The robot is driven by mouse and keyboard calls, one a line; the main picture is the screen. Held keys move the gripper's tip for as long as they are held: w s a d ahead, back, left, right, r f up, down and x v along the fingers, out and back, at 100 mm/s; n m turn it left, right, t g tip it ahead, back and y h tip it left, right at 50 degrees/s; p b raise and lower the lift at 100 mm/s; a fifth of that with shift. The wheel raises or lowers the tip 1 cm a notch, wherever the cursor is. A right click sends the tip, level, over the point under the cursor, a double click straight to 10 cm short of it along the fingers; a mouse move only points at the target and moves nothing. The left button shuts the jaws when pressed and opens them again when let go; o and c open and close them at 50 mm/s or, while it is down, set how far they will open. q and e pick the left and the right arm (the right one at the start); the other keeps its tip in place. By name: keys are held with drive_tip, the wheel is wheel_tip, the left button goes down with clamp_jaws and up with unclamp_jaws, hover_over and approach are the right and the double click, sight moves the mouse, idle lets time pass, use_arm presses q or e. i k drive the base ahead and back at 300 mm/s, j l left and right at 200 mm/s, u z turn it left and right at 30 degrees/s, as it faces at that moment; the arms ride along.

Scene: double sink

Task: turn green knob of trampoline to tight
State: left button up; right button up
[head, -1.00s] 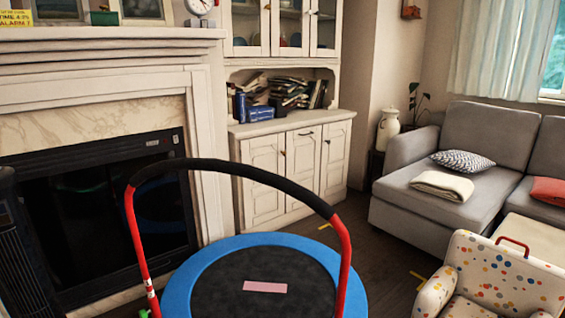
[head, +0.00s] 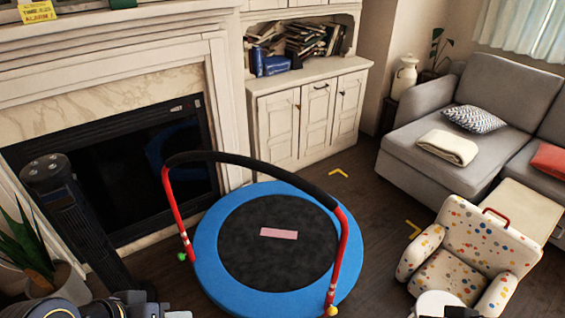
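The trampoline (head: 213,257) stands on the floor in the lower middle of the head view, with a blue rim, a black mat and a red handlebar with black foam on top. The green knob (head: 182,256) is small and sits at the foot of the handlebar's left post, at the rim's left side. A yellow knob (head: 331,310) sits at the foot of the right post. Parts of my arms show at the bottom edge, but neither gripper's fingers can be seen. No gripper is seen at the green knob. The knob's setting is too small to read.
A black tower heater or fan (head: 88,225) and a potted plant (head: 28,255) stand left of the trampoline, before the fireplace (head: 110,180). A dotted child's armchair (head: 470,255) stands to the right. The grey sofa (head: 440,135) is behind it. Floor between trampoline and armchair is clear.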

sight(181, 255)
drive_tip(key=k+j+u, duration=0.25)
drive_tip(key=j+u, duration=0.5)
drive_tip(key=j, duration=0.15)
